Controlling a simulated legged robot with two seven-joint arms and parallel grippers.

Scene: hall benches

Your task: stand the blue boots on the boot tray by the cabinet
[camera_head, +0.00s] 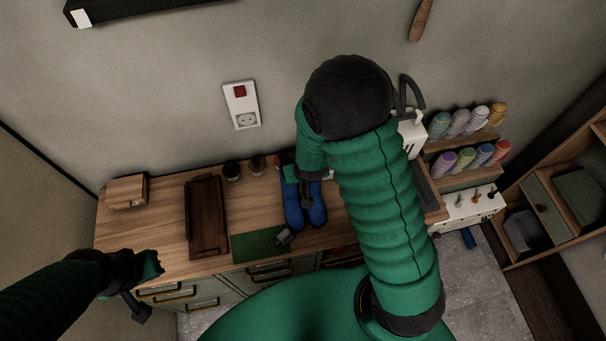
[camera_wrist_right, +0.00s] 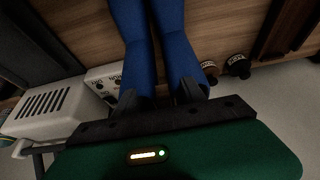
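The pair of blue boots (camera_head: 306,212) lies on the wooden bench in the head view, side by side. They also show in the right wrist view (camera_wrist_right: 176,45), reaching up from between my fingers to the top edge. My right gripper (camera_wrist_right: 160,95) is open over the near ends of the boots, one finger by each boot; I cannot tell whether it touches them. In the head view my right arm hides part of the bench beside them. My left gripper (camera_head: 143,285) is beyond the bench's left front edge; its fingers are unclear.
A dark brown wooden tray (camera_head: 207,240) and a green mat (camera_head: 255,246) lie on the bench (camera_head: 165,235). Drawers (camera_head: 205,290) are below. Shelves of rolled items (camera_head: 462,125) stand right.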

